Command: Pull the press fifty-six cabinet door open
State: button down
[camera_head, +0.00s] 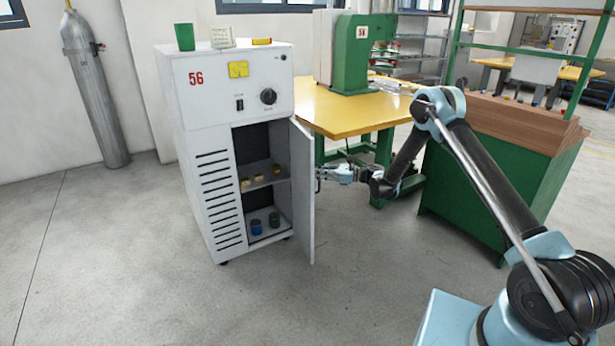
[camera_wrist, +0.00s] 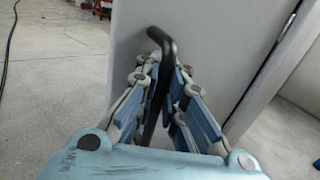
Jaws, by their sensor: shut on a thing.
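The white cabinet (camera_head: 205,150) marked with a red 56 stands left of centre in the head view. Its door (camera_head: 303,195) is swung well open on the right side, seen nearly edge-on, and the inside shows. In the wrist view the door (camera_wrist: 220,60) fills the upper middle, with a dark bar handle (camera_wrist: 162,45) on it. My gripper (camera_head: 325,174) is at the outer face of the door; in the wrist view its fingers (camera_wrist: 160,90) are closed around the handle. The handle's lower part is partly hidden between the fingers.
Small yellowish pieces (camera_head: 260,178) and blue and green jars (camera_head: 265,222) sit on the cabinet's shelves. A yellow table (camera_head: 345,118) with a green press (camera_head: 352,55) stands behind the door. A green bench (camera_head: 480,180) is to the right. The floor before the cabinet is clear.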

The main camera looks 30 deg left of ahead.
jog(key=shift+w+d+f, duration=0.1)
jog(key=shift+w+d, duration=0.55)
jog(key=shift+w, duration=0.35)
jog(key=shift+w+d, duration=0.6)
jog(key=shift+w, duration=0.35)
jog(key=c, duration=1.8)
grip_release()
jog(key=shift+o, duration=0.6)
jog(key=shift+a, duration=0.1)
jog(key=v, duration=1.2)
jog(key=shift+w, duration=0.15)
